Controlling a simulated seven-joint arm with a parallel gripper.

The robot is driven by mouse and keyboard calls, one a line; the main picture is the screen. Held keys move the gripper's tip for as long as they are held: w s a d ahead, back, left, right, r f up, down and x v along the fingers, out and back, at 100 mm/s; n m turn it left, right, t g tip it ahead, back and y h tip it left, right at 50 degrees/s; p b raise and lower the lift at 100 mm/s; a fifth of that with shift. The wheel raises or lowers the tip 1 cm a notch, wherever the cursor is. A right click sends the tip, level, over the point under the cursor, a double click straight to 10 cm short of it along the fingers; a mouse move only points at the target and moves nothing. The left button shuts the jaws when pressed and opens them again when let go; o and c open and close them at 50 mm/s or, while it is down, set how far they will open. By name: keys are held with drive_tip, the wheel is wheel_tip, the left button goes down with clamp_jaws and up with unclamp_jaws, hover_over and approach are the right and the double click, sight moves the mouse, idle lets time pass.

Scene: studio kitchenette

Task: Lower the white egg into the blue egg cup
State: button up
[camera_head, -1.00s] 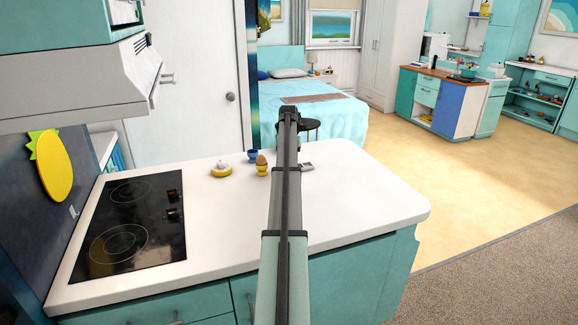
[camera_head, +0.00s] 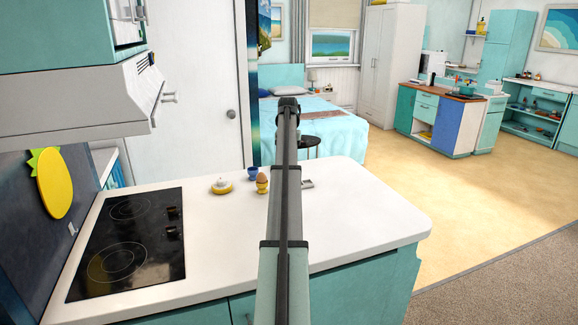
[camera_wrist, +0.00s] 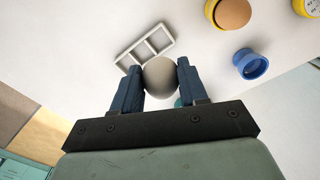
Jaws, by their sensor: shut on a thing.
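In the wrist view my gripper (camera_wrist: 160,88) is shut on the white egg (camera_wrist: 160,74), with one blue finger on each side. The egg is above the counter, apart from the cup. The blue egg cup (camera_wrist: 251,64) stands to the right of the egg in the wrist view, and its opening looks empty. In the head view the blue egg cup (camera_head: 252,173) is on the counter, left of my arm. My gripper and the white egg cannot be made out there, hidden by my arm.
A brown egg (camera_head: 262,177) sits in a yellow egg cup (camera_head: 262,187) close to the blue one. A grey divided tray (camera_wrist: 146,44) lies near the held egg. A black cooktop (camera_head: 128,240) is further left.

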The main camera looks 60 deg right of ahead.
drive_tip(key=w+r, duration=0.4)
drive_tip(key=w, duration=0.5)
drive_tip(key=w+d+f, duration=0.1)
drive_tip(key=w+f, duration=0.4)
drive_tip(key=w, duration=0.4)
drive_tip(key=shift+d, duration=0.1)
idle(0.5)
drive_tip(key=shift+f, duration=0.95)
drive_tip(key=shift+f, duration=2.05)
idle(1.5)
drive_tip(key=o, duration=1.1)
drive_tip(key=shift+o, duration=0.2)
